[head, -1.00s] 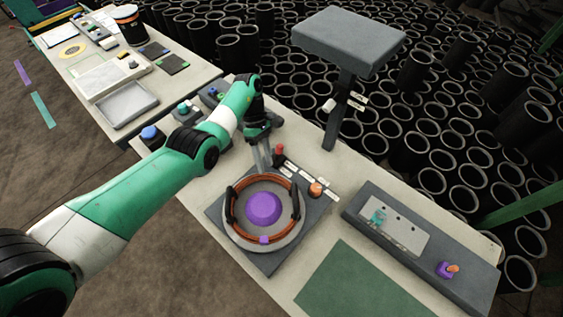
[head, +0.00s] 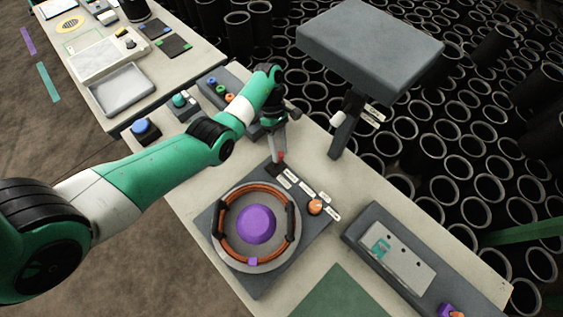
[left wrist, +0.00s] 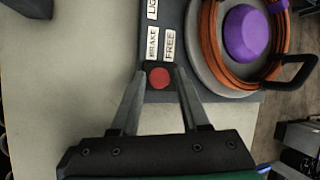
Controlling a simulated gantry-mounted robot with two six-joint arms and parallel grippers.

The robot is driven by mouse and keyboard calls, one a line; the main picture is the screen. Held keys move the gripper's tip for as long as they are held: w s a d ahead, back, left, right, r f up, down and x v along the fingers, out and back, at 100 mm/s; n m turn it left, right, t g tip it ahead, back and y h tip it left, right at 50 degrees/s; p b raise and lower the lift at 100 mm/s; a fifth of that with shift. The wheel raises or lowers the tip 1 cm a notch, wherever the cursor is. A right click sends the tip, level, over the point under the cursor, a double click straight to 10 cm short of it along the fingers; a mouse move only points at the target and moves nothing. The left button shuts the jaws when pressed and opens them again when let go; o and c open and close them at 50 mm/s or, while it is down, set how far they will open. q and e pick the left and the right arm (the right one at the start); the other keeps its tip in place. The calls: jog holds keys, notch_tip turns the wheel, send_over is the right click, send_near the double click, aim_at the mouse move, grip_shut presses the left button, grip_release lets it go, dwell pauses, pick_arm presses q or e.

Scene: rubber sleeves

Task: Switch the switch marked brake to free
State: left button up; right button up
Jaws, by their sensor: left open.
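The brake switch has a red knob (left wrist: 160,78) on a dark base, at the corner of the grey plate (left wrist: 182,18). White labels reading BRAKE (left wrist: 152,43) and FREE (left wrist: 169,46) lie just past it in the left wrist view. In the head view the red knob (head: 282,155) shows small beside my fingers. My left gripper (left wrist: 160,73) is open, with one finger on each side of the knob; I cannot tell whether either finger touches it. Which way the switch is set is not clear from above. My right gripper is out of view.
A round holder with an orange cable coil (head: 224,238) and purple dome (head: 256,224) sits on the plate. An orange knob (head: 315,207) is at its right corner. A grey post with a block (head: 370,45) stands behind. Button boxes (head: 146,130) are to the left.

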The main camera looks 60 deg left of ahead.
pick_arm(q)
jog(key=b+x, duration=0.1)
jog(key=x, duration=0.4)
jog(key=shift+b, duration=0.35)
jog(key=shift+w, duration=0.1)
grip_shut()
